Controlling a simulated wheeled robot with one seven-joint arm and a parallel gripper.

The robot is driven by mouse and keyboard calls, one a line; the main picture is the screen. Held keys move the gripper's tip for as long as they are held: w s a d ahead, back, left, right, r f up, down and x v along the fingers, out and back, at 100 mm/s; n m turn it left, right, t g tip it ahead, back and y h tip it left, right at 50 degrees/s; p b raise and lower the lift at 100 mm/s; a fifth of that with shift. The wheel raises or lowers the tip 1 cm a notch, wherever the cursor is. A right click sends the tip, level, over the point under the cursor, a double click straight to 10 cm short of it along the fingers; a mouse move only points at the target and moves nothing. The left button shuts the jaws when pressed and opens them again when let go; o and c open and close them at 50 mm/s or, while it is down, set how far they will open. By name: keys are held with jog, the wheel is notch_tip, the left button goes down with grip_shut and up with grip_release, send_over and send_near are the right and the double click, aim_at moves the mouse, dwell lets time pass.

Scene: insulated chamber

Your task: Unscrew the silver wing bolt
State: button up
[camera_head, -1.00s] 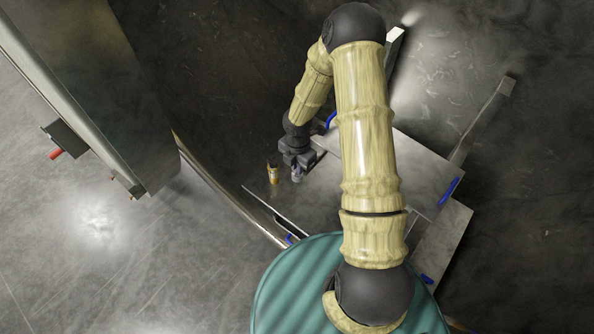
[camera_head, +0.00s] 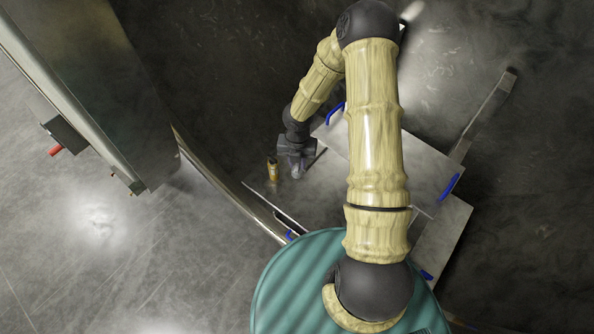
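My gripper (camera_head: 297,168) is low over the left part of a flat grey metal surface (camera_head: 322,193). A small silver-grey piece (camera_head: 297,172) shows between or just under the fingertips; it may be the silver wing bolt, but it is too small to tell. I cannot tell whether the fingers touch it or how far apart they are. A small yellow-orange bottle-like thing (camera_head: 273,172) with a dark top stands upright just left of the gripper, apart from it.
Blue handles (camera_head: 335,113) (camera_head: 450,187) sit along the metal surface's edges. A curved metal rail (camera_head: 220,190) runs along its left side. A large metal cabinet or door (camera_head: 90,90) with a red-tipped part (camera_head: 56,150) stands at left. The dark floor at upper right is largely open.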

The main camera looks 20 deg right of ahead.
aim_at(297, 165)
jog(key=shift+r, duration=2.4)
